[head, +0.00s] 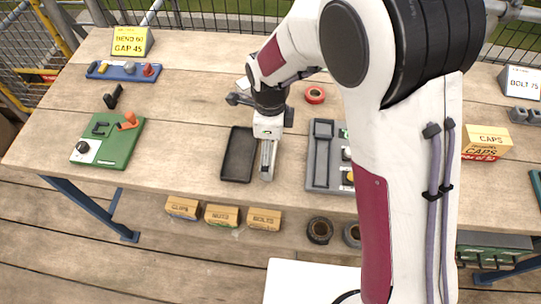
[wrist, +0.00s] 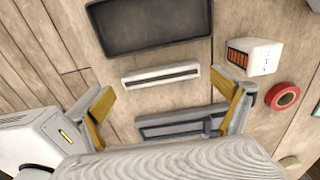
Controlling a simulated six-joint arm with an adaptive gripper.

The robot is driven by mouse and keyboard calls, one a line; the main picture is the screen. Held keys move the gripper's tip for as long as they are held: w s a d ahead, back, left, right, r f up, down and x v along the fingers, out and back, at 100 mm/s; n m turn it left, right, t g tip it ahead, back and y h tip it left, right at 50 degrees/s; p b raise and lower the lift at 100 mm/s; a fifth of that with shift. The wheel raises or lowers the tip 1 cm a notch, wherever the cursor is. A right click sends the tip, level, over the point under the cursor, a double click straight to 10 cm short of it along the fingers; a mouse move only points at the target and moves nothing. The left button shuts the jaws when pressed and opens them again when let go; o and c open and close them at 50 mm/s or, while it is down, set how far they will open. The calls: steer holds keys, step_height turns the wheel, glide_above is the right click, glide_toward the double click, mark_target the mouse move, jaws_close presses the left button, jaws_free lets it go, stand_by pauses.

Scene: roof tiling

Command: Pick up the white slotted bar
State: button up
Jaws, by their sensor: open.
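The white slotted bar (wrist: 160,74) lies flat on the wooden bench in the wrist view, with a dark slot along its length. It is apart from the dark tray beside it. In the head view the bar (head: 267,172) shows just right of the dark tray, its far end hidden by my gripper (head: 266,124). In the wrist view my gripper (wrist: 165,90) is open and empty, with yellow-padded fingers spread wide. The bar lies beyond the fingertips, roughly between them, and I see no contact. The fingertips are hidden in the head view.
The dark tray (head: 238,155) is left of the bar. A grey organizer (head: 321,180) is to its right, partly behind my arm. A red ring (head: 315,95) lies farther back. A white box with orange slots (wrist: 255,55) is near one finger. Bare bench lies left of the tray.

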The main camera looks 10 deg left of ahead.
steer(key=shift+f, duration=0.85)
steer(key=shift+c, duration=0.4)
steer(key=c, duration=0.8)
